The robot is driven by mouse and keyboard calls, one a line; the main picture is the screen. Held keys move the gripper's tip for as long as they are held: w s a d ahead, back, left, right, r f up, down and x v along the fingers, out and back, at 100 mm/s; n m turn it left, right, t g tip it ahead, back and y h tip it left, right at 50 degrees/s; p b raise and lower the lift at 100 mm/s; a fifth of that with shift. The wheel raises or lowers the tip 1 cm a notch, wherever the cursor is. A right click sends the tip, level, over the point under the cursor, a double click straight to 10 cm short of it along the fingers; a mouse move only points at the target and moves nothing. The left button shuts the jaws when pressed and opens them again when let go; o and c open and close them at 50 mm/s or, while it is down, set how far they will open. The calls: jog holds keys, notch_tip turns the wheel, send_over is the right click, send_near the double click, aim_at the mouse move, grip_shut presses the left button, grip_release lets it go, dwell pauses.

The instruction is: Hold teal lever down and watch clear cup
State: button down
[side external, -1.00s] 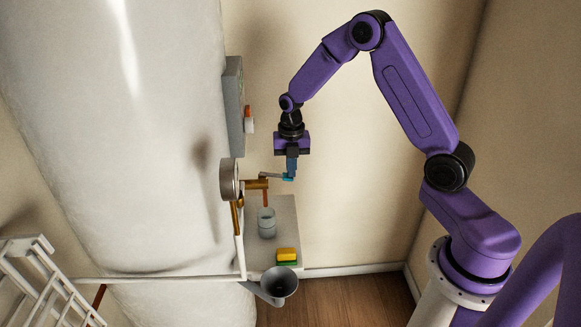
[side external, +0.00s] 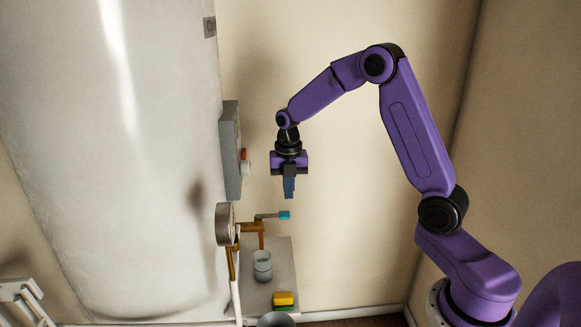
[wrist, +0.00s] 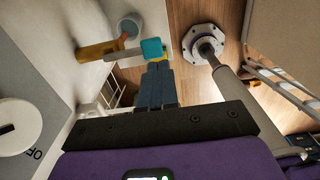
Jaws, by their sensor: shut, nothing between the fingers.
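The teal lever (side external: 285,215) is the end of a short grey arm on a brass tap (side external: 250,227), and it lies about level. My gripper (side external: 289,196) is shut and empty, pointing down just above the lever with a gap between them. In the wrist view my blue fingers (wrist: 157,85) are together, and the teal lever (wrist: 151,49) shows beyond their tips. The clear cup (side external: 263,266) stands upright on a grey surface below the tap's reddish-brown outlet. It also shows in the wrist view (wrist: 130,27), partly behind the tap. Its liquid level cannot be told.
A round gauge (side external: 223,224) and a grey control box (side external: 231,150) are by the large white tank (side external: 150,130). A dark funnel (side external: 276,320) is at the bottom edge. Open space lies right of my gripper.

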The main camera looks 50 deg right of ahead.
notch_tip(320, 180, up, 8)
jog(key=shift+s+d, duration=0.2)
jog(key=shift+s, duration=0.05)
jog(key=s+a+m, duration=0.4)
jog(key=s+a, duration=0.3)
jog(key=a, duration=0.1)
jog(key=s+a+f+m, duration=0.1)
jog(key=s+m, duration=0.4)
jog(key=s, duration=0.8)
jog(key=s+a+f+m, duration=0.1)
jog(key=s+a+m, duration=0.2)
jog(key=s, duration=0.9)
jog(key=shift+s+a+m, duration=0.2)
jog(key=shift+s+m, duration=0.2)
jog(key=shift+m, duration=0.8)
